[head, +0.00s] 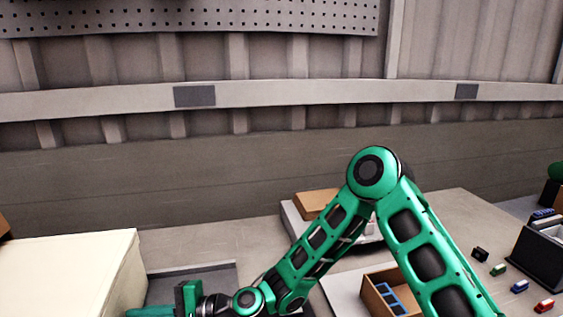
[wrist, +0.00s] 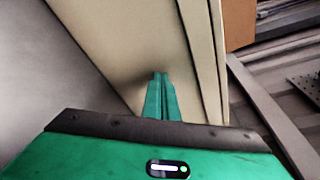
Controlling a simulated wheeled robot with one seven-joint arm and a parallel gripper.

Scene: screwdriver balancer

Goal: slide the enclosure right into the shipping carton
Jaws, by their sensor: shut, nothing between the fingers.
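My gripper (wrist: 160,96) is shut and empty. In the wrist view its green fingertips are together in front of a large cream, box-like body (wrist: 120,40); I cannot tell whether they touch it. In the head view this cream body (head: 70,265) fills the lower left, and my gripper (head: 145,312) is at the bottom edge, pointing left beside its right side, partly cut off. No thing is clearly recognisable as the enclosure or the shipping carton. An open brown box (head: 372,283) with a blue rack inside stands at the lower right, partly behind my arm.
A dark grey tray-like surface (head: 205,270) lies behind my gripper. A brown block (head: 314,203) sits on a pale base behind my arm. Several small coloured pieces (head: 499,270) and a black bin (head: 540,255) are at the right. Bare table shows at the back right (head: 455,212).

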